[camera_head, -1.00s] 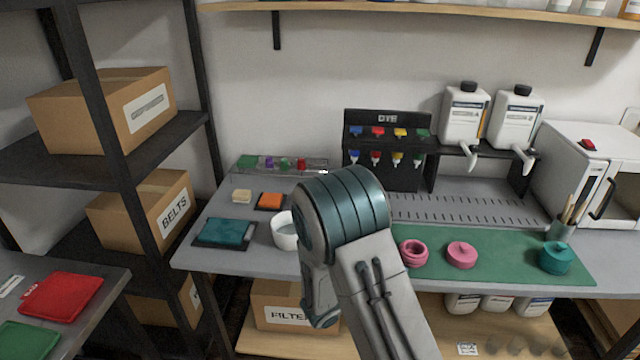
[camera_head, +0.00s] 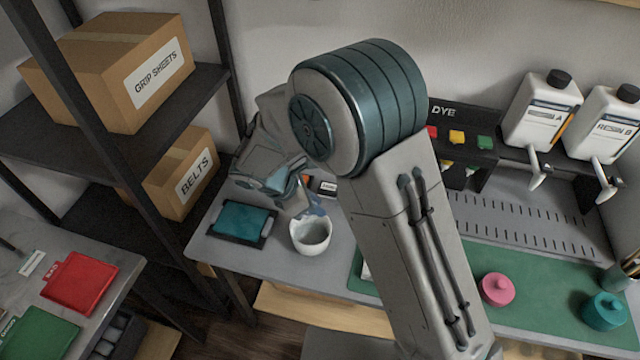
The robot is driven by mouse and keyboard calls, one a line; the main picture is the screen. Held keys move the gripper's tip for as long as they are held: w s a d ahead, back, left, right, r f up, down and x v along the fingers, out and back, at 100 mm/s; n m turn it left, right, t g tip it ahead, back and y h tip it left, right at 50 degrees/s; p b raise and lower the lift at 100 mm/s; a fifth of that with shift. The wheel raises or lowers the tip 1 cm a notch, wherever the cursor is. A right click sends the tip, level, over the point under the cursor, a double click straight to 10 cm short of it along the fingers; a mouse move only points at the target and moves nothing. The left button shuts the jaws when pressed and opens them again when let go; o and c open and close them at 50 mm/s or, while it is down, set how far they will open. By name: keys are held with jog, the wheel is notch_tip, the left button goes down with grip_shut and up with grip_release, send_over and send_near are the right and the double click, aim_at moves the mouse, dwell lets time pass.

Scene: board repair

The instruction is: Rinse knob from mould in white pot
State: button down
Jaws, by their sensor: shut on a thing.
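The white pot (camera_head: 311,240) stands near the front edge of the grey bench, with pale liquid inside. My gripper (camera_head: 312,208) points down right over the pot's back rim. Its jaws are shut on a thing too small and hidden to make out. I cannot tell whether the tips are inside the pot or just above it. No knob can be made out in the jaws. A pink lidded piece (camera_head: 497,289) and a teal lidded piece (camera_head: 604,311) sit on the green mat (camera_head: 540,324) at the right.
A teal pad on a dark tray (camera_head: 242,223) lies left of the pot. A small dark labelled tray (camera_head: 327,187) lies behind it. My arm covers the bench middle. A dye rack (camera_head: 465,145) and two white bottles (camera_head: 540,108) stand at the back right.

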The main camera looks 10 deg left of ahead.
jog(key=shift+d+f+b, duration=0.2)
jog(key=shift+f+b, duration=0.6)
jog(key=shift+f, duration=0.3)
jog(key=c, duration=2.2)
grip_release()
notch_tip(320, 180, down, 8)
jog(key=b, duration=0.5)
jog(key=shift+r+b, duration=0.1)
jog(key=shift+b, duration=0.3)
jog(key=c, duration=2.2)
grip_release()
jog(key=shift+r, duration=0.1)
jog(key=shift+r+p, duration=3.45)
jog(key=shift+r, duration=1.05)
jog(key=shift+r, duration=0.1)
jog(key=shift+r+p, duration=1.5)
jog(key=shift+r, duration=0.45)
